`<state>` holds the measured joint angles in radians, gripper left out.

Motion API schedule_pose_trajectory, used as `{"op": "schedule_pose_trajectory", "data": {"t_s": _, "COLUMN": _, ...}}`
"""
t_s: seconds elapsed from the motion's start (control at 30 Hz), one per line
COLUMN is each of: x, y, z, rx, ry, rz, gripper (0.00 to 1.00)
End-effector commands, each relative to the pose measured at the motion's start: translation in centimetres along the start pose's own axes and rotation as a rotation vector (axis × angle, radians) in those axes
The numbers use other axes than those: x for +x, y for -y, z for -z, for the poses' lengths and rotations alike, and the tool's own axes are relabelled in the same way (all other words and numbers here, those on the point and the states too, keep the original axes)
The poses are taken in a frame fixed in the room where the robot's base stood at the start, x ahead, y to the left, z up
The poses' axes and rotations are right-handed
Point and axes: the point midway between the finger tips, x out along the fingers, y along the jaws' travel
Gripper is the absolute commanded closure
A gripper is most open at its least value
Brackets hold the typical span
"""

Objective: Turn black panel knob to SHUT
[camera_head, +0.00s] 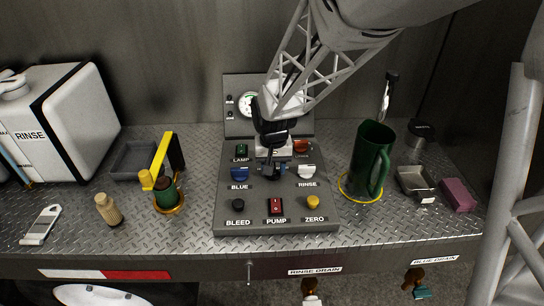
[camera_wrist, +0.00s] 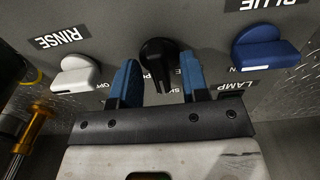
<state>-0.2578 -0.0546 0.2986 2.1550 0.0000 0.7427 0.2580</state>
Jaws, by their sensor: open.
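In the wrist view a black knob (camera_wrist: 159,50) sits on the grey sloped panel (camera_wrist: 110,42), between a white knob and a blue knob. Letters beside it are partly hidden by my fingers; "SH" is just readable. My gripper (camera_wrist: 157,70) is open, its blue fingers on either side of the black knob's near end; I cannot tell whether they touch it. In the head view my gripper (camera_head: 271,172) is over the middle of the panel (camera_head: 230,222) and hides this knob.
The white RINSE knob (camera_wrist: 75,73) and blue BLUE knob (camera_wrist: 265,48) flank my fingers closely.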

Motion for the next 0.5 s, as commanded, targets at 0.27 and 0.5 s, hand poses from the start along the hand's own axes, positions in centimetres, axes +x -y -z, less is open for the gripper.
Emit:
{"op": "schedule_pose_trajectory", "data": {"t_s": 0.27, "x": -0.9, "y": 0.0, "z": 0.1, "rx": 0.000, "ry": -0.001, "rz": 0.000, "gripper": 0.58}}
{"op": "schedule_pose_trajectory", "data": {"t_s": 0.5, "x": -3.5, "y": 0.0, "z": 0.1, "rx": 0.000, "ry": -0.003, "rz": 0.001, "gripper": 0.58}}
